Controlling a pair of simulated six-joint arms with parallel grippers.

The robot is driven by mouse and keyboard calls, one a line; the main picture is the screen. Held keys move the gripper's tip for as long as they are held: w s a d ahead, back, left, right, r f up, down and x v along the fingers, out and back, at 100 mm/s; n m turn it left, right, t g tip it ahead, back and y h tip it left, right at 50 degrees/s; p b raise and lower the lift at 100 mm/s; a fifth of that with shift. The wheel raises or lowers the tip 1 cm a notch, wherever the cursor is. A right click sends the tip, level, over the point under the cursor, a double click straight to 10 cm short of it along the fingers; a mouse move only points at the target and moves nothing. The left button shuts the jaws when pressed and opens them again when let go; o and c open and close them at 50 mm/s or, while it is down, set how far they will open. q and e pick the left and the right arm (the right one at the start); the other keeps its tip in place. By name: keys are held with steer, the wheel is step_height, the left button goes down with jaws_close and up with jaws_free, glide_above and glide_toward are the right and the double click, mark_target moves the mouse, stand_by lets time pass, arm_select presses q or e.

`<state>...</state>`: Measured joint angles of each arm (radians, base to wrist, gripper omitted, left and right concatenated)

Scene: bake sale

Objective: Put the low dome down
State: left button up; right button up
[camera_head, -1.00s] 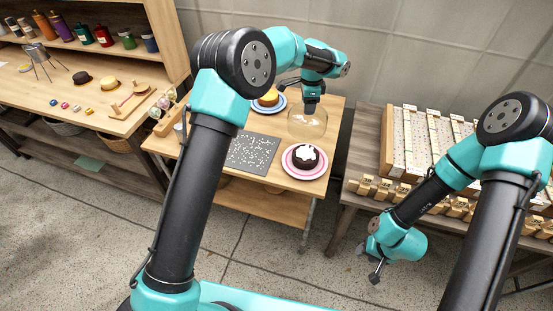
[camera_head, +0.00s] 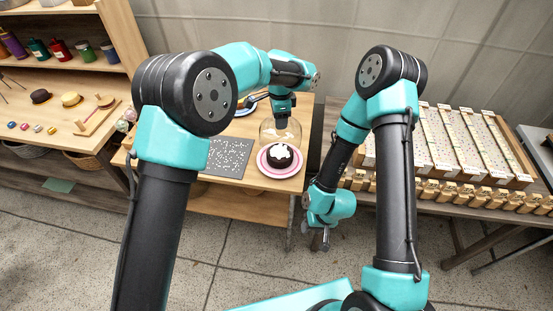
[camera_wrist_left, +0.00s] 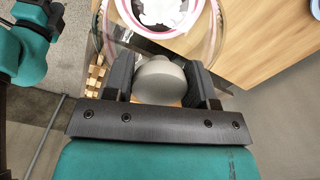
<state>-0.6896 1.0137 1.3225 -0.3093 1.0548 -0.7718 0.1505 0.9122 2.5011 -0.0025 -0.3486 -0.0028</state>
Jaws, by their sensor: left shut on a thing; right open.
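My left gripper (camera_head: 281,117) is shut on the grey knob (camera_wrist_left: 160,82) of the clear low dome (camera_head: 281,133). It holds the dome upright above the table, close to the pink-rimmed plate (camera_head: 264,167). A dark round cake with white icing (camera_head: 280,155) sits on that plate. In the left wrist view the clear dome (camera_wrist_left: 104,35) shows around the knob, with the iced cake (camera_wrist_left: 160,8) and plate at the top edge. Whether the dome's rim touches anything cannot be told. My right gripper (camera_head: 326,240) is open and empty, low in front of the table on the right.
A blue-rimmed plate (camera_head: 244,110) is partly hidden behind my left arm. A grey speckled mat (camera_head: 229,157) lies left of the pink-rimmed plate on the wooden table (camera_head: 237,201).

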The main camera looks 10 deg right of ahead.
arm_select(q)
steer(key=shift+f, duration=3.15)
steer(key=shift+f, duration=1.85)
steer(key=shift+f, duration=0.1)
steer(key=o, duration=1)
step_height(320, 180, up, 12)
steer(key=shift+r, duration=0.15)
